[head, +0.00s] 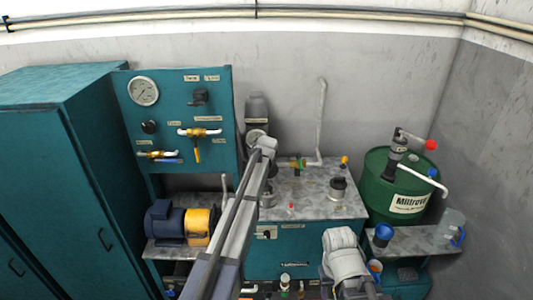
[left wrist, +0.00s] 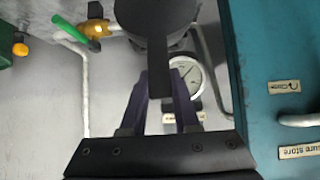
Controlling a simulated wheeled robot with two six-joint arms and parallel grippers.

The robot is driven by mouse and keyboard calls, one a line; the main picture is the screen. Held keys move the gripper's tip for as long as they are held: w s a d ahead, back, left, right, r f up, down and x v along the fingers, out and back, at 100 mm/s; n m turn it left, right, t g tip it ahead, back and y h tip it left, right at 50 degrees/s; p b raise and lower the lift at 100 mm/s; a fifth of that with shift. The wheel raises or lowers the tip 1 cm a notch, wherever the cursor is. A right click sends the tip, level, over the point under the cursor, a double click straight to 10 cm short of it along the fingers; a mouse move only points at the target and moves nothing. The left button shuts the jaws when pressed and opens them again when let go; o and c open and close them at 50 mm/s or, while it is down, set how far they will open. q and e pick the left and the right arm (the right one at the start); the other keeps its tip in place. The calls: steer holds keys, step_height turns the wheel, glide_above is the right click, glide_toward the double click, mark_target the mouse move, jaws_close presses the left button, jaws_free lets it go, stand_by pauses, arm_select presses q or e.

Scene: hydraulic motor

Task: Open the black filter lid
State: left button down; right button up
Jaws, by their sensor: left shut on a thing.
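The black filter lid (left wrist: 158,18) is a dark round cap at the top of the left wrist view, with a flat dark bar hanging from it. My left gripper (left wrist: 161,84) has its purple fingers on either side of that bar and is shut on it. In the head view my left arm reaches up from the bottom to the tall grey filter housing (head: 256,105) by the wall. My arm's end covers the fingers and part of the housing there. I cannot tell whether the lid is loose. My right gripper is not in view; only a link of that arm shows low in the head view.
A round gauge (left wrist: 187,78) sits close by the fingers. The teal panel (head: 190,95) with valves is just left of the housing. A pipe (head: 322,115) and a green-handled valve (head: 296,164) stand to the right. A green drum (head: 382,195) is further right.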

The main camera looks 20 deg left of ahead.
arm_select(q)
steer(key=shift+w+a, duration=0.1)
steer(key=shift+w, duration=0.05)
steer(key=c, duration=0.6)
jaws_free()
steer(key=shift+c, duration=0.2)
steer(key=p+v, duration=0.4)
steer(key=v, duration=0.3)
steer(key=shift+s+r+p, duration=0.25)
steer(key=shift+s+p, duration=0.05)
steer(key=shift+p, duration=0.1)
